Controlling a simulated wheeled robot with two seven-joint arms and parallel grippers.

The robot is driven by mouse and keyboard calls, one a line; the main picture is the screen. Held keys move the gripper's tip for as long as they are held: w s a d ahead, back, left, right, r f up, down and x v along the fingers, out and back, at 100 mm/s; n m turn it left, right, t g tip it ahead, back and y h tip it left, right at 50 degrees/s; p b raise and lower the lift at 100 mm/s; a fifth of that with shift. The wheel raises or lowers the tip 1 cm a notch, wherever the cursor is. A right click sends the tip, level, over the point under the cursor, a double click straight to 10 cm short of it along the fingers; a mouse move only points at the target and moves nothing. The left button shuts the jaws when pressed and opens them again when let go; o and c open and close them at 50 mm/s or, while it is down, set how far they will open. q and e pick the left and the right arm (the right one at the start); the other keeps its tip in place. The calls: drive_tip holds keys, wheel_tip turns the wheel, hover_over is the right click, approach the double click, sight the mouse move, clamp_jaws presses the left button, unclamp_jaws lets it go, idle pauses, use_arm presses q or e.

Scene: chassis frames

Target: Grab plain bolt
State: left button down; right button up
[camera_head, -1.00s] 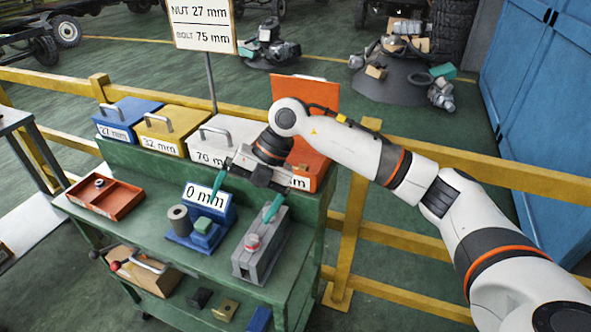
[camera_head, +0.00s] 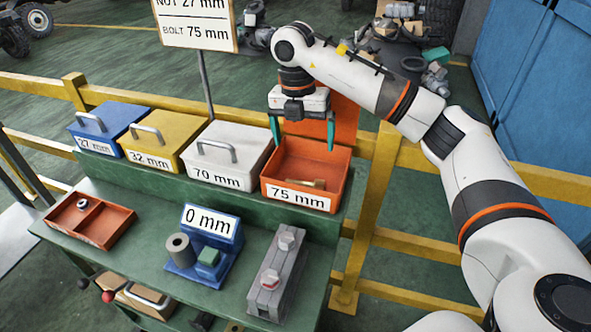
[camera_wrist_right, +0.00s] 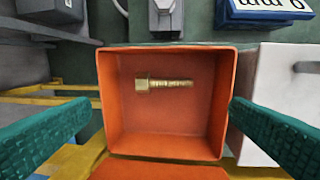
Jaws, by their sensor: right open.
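A brass-coloured bolt (camera_head: 306,184) lies in the open orange box (camera_head: 335,167) labelled 75 mm, at the right end of the row of boxes. In the right wrist view the bolt (camera_wrist_right: 164,84) lies on its side on the box floor, head to the left and threaded shank to the right. My right gripper (camera_head: 303,140) is above the back part of this box, pointing down, with its green fingers wide apart and nothing between them. In the right wrist view the fingers stand on either side of the box. My left gripper is not in view.
Closed boxes labelled 27 mm (camera_head: 109,121), 32 mm (camera_head: 162,134) and 70 mm (camera_head: 226,154) stand to the left. In front are a red tray (camera_head: 108,228) holding a nut, a 0 mm gauge (camera_head: 211,232) and a grey device (camera_head: 277,275). A yellow railing (camera_head: 440,170) runs behind.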

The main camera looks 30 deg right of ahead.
drive_tip(key=f, duration=0.2)
drive_tip(key=p, duration=0.2)
hover_over(305, 182)
wheel_tip(305, 182, down, 4)
drive_tip(key=shift+r, duration=0.1)
drive_tip(key=shift+w+a+f, duration=0.1)
drive_tip(key=shift+w+f, duration=0.05)
drive_tip(key=shift+f, duration=0.55)
wheel_tip(305, 182, down, 4)
drive_tip(key=shift+r+p, duration=0.2)
drive_tip(key=shift+p, duration=0.75)
drive_tip(key=shift+f, duration=0.45)
drive_tip(key=shift+c, duration=0.2)
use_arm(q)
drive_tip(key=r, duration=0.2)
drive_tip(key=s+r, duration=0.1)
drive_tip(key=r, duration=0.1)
use_arm(e)
drive_tip(key=c, duration=0.9)
